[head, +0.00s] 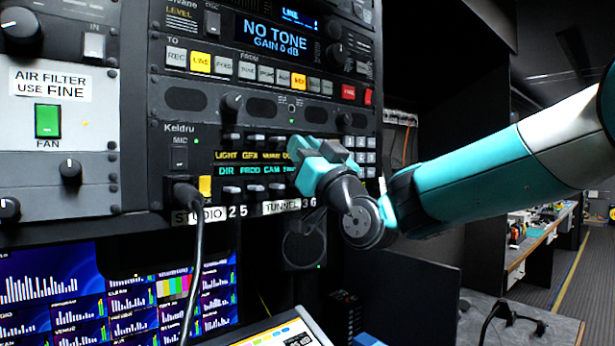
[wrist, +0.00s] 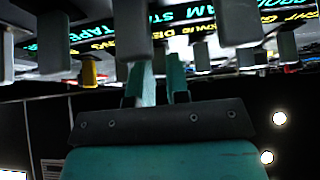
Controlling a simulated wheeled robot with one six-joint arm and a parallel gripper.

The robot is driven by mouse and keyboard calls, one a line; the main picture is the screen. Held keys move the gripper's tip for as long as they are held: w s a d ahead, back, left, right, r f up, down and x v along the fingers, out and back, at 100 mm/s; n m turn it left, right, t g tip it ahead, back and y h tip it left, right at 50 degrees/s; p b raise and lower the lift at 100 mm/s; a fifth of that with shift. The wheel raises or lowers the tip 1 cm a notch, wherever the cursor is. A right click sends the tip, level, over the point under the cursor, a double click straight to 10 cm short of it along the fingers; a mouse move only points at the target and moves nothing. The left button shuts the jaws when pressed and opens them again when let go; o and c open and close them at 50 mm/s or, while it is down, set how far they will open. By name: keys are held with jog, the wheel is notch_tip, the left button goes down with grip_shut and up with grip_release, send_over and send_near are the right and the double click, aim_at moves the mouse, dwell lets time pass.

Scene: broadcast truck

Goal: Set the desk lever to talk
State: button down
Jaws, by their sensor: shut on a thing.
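The intercom panel (head: 209,150) carries two rows of small grey levers with lit yellow and green name labels. Labels such as LIGHT, GFX, DIR, PROD and CAM can be read in the head view. I cannot make out a full desk label; my gripper covers the right part of the rows. My gripper (head: 301,165) is at the panel's right side, its teal fingers against the levers. In the wrist view, the fingers (wrist: 161,80) are close together among the levers, shut on one lever. That lever's label and position are mostly hidden.
Neighbouring levers (wrist: 240,22) stand close on both sides of the fingers. A black cable (head: 197,245) hangs from the panel's mic socket at left. A keypad (head: 366,157) lies just right of my gripper. Monitors (head: 60,295) fill the lower left. Open aisle lies far right.

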jog(key=f+t+y+b, duration=0.1)
jog(key=b, duration=0.5)
jog(key=shift+w+f+t, duration=0.1)
jog(key=shift+w+t, duration=0.1)
jog(key=shift+t, duration=0.2)
jog(key=shift+r, duration=0.2)
jog(key=c, duration=1.1)
grip_release()
jog(key=b+v, duration=1.4)
jog(key=v, duration=0.3)
jog(key=shift+f, duration=0.3)
